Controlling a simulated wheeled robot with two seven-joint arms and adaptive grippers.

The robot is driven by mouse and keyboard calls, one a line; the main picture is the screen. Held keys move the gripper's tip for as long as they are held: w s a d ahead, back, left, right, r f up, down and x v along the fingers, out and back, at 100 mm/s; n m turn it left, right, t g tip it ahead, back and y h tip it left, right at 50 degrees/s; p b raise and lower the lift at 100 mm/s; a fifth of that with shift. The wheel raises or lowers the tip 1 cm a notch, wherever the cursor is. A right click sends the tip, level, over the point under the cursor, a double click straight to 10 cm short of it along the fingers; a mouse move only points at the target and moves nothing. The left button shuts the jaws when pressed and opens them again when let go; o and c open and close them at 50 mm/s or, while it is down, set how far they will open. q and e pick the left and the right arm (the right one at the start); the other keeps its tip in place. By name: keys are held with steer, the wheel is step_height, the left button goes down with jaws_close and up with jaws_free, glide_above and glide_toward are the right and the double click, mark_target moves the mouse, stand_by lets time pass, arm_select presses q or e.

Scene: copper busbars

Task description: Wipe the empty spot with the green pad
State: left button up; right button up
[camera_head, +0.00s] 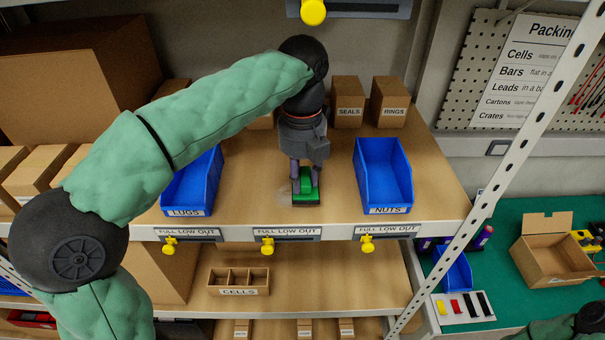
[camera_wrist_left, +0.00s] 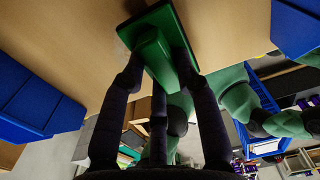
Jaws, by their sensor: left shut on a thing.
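The green pad (camera_head: 306,198) is a flat green plate with a raised grip block. It is on or just above the wooden shelf (camera_head: 335,205), in the gap between the blue LUGS bin and the blue NUTS bin. My left gripper (camera_head: 305,180) points down and is shut on the pad's grip block; the pad also shows in the left wrist view (camera_wrist_left: 155,50). A faint pale smudge (camera_head: 284,193) lies on the bare shelf just left of the pad. I cannot tell if the pad touches the wood. My right gripper is not in view.
The LUGS bin (camera_head: 197,185) stands left of the pad and the NUTS bin (camera_head: 383,177) right. Cartons marked SEALS (camera_head: 347,101) and RINGS (camera_head: 390,101) stand behind. A label rail with yellow knobs (camera_head: 267,245) runs along the front edge. A white upright (camera_head: 520,135) stands right.

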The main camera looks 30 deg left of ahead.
arm_select(q)
steer(key=shift+f+b, duration=0.55)
steer(key=shift+f, duration=0.35)
steer(key=shift+s+a, duration=0.5)
steer(key=shift+a, duration=0.35)
steer(key=shift+s+a, duration=0.5)
steer(key=shift+a, duration=0.3)
steer(key=shift+s+a+f+b, duration=0.15)
steer(key=shift+s+a, duration=0.35)
steer(key=shift+a, duration=0.25)
steer(key=shift+s+a+b, duration=0.15)
steer(key=shift+s+a, duration=0.3)
steer(key=shift+a, duration=0.25)
steer(key=shift+p, duration=0.3)
steer(key=shift+w+d, duration=0.2)
steer(key=shift+d, duration=0.1)
steer(key=shift+w+d+r+p, duration=0.15)
steer(key=shift+w+d+p, duration=0.2)
steer(key=shift+d+p, duration=0.15)
steer(key=shift+w+d+r+p, duration=0.1)
steer(key=shift+w+d+p, duration=0.25)
steer(key=shift+d, duration=0.25)
steer(key=shift+w+d+f+p, duration=0.1)
steer(key=shift+w+d+p, duration=0.4)
steer(key=shift+d, duration=0.35)
steer(key=shift+w+d+f+p, duration=0.1)
steer(key=shift+w+d+p, duration=0.15)
steer(key=shift+w+d, duration=0.45)
steer(key=shift+s+d+r, duration=0.15)
steer(key=shift+s+d, duration=0.15)
